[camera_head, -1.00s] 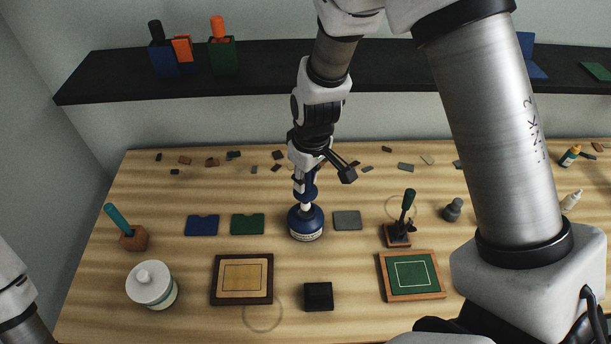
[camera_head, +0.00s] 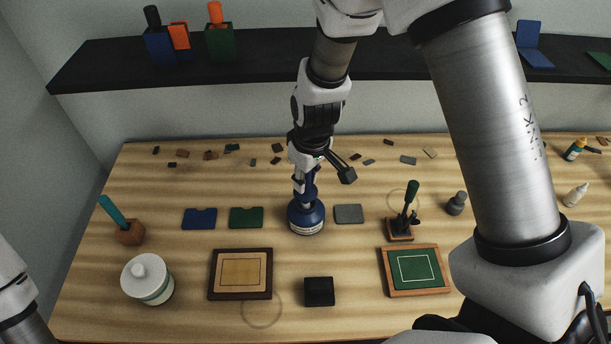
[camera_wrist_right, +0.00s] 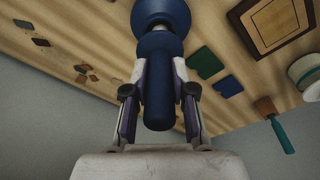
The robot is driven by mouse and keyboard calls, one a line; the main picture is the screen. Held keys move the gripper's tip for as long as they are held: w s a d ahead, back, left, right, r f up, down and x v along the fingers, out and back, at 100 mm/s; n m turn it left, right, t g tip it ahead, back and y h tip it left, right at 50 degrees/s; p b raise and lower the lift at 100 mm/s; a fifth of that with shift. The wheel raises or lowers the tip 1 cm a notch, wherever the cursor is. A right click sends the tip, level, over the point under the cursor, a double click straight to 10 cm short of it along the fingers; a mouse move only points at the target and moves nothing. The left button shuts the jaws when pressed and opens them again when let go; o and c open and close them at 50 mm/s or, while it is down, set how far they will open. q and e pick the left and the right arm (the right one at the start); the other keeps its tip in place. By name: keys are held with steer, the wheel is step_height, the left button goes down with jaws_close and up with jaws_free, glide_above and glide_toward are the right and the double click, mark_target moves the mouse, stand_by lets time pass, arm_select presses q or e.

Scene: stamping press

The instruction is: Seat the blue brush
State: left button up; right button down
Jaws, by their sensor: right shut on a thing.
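The blue brush (camera_head: 311,182) is upright, with its lower end at the mouth of the blue pot (camera_head: 306,217). In the right wrist view its blue handle (camera_wrist_right: 157,95) stands between my fingers, and the wide blue pot (camera_wrist_right: 161,12) is beyond it. My right gripper (camera_head: 304,184) is shut on the handle, directly above the pot. How deep the brush sits in the pot is hidden. My left gripper is out of view; only part of that arm shows at the left edge.
Blue and green cards (camera_head: 246,217) lie left of the pot, a grey card (camera_head: 348,214) right of it. A stamp on a wooden base (camera_head: 399,231), two framed pads (camera_head: 240,292) and a black block (camera_head: 319,291) are nearby. A white jar (camera_head: 147,282) stands front left.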

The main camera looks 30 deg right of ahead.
mark_target(310, 194)
steer(key=shift+f+b, duration=1.45)
steer(key=shift+f, duration=0.4)
steer(key=c, duration=0.9)
jaws_free()
steer(key=r, duration=0.4)
steer(key=s+r, duration=0.1)
steer(key=r, duration=0.7)
steer(key=shift+s+d, duration=0.15)
steer(key=shift+s, duration=0.05)
